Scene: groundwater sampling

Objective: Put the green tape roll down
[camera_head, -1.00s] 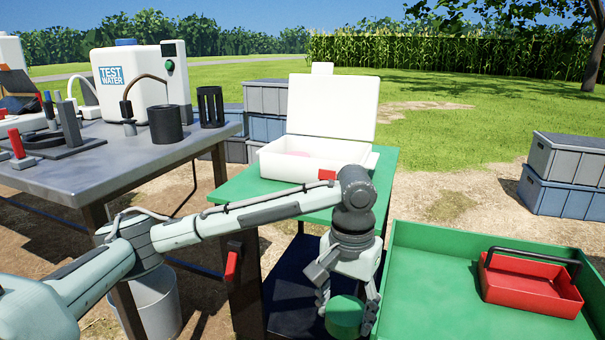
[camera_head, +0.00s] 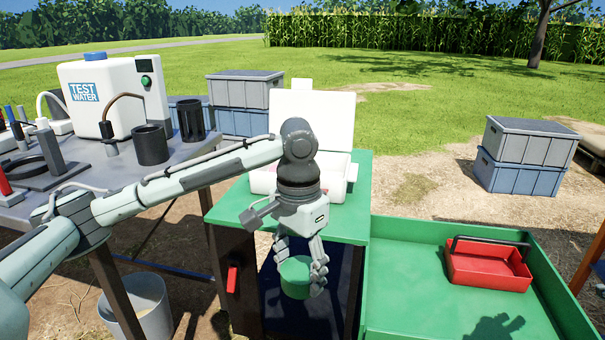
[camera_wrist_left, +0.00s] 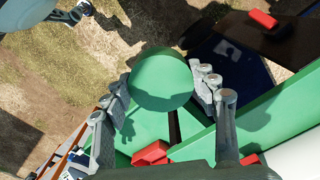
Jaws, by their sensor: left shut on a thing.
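My left gripper (camera_head: 300,265) is shut on the green tape roll (camera_head: 295,278). In the head view it holds the roll in front of the green table (camera_head: 345,222), close to the left end of the green tray. In the left wrist view the roll (camera_wrist_left: 160,80) sits between the fingers of my left gripper (camera_wrist_left: 160,95), its round face toward the camera. The fingers hide part of the roll's sides. My right gripper is not in view.
The green tray (camera_head: 400,235) has bare floor around a red toolbox (camera_head: 488,268). An open white case (camera_head: 310,115) stands on the green table. The grey table (camera_head: 150,185) at left holds a water tank (camera_head: 110,95). A bucket (camera_head: 145,305) stands below it.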

